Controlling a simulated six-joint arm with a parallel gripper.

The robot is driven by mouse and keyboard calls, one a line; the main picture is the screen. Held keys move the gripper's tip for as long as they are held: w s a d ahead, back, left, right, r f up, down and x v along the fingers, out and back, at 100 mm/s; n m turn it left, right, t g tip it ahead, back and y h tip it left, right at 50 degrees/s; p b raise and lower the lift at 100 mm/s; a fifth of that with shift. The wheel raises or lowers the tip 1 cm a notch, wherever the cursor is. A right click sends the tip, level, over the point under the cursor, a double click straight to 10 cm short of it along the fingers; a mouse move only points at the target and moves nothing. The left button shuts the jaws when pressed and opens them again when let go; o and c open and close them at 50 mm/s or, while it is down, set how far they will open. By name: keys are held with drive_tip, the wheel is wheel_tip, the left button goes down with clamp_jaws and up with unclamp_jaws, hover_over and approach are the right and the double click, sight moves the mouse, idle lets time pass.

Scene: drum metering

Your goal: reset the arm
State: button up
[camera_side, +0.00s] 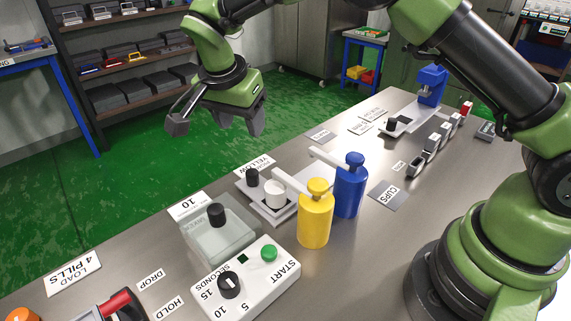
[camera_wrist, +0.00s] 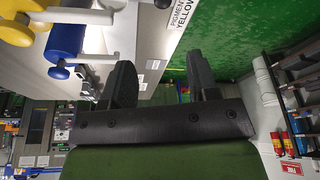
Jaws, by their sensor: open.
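My gripper (camera_side: 215,125) is open and empty. In the side view it hangs in the air above the far edge of the steel table, over the green floor. In the wrist view its two dark fingers (camera_wrist: 162,88) stand apart with nothing between them. My arm arches in from the right, clear of the things on the table.
On the table stand a yellow pump bottle (camera_side: 315,220), a blue pump bottle (camera_side: 349,188), a white cup (camera_side: 275,193), a clear box with a black knob (camera_side: 218,240) and a timer box with a green START button (camera_side: 245,280). The air around my gripper is free.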

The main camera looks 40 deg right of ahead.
drive_tip(key=s+d+r+n+t+y, duration=0.1)
drive_tip(key=s+d+r+n+y, duration=0.15)
drive_tip(key=s+r, duration=0.35)
drive_tip(key=s+d+r+n+t+y, duration=0.1)
drive_tip(key=s+d+r+n, duration=0.15)
drive_tip(key=s+r, duration=0.4)
drive_tip(key=s+d+r+n+t+y, duration=0.1)
drive_tip(key=s+d+n+t+y, duration=0.1)
drive_tip(key=s, duration=1.1)
drive_tip(key=n+t, duration=0.1)
drive_tip(key=n, duration=0.1)
drive_tip(key=shift+s+r+n+t, duration=0.3)
drive_tip(key=shift+s+r+t, duration=0.05)
drive_tip(key=shift+r+t, duration=0.05)
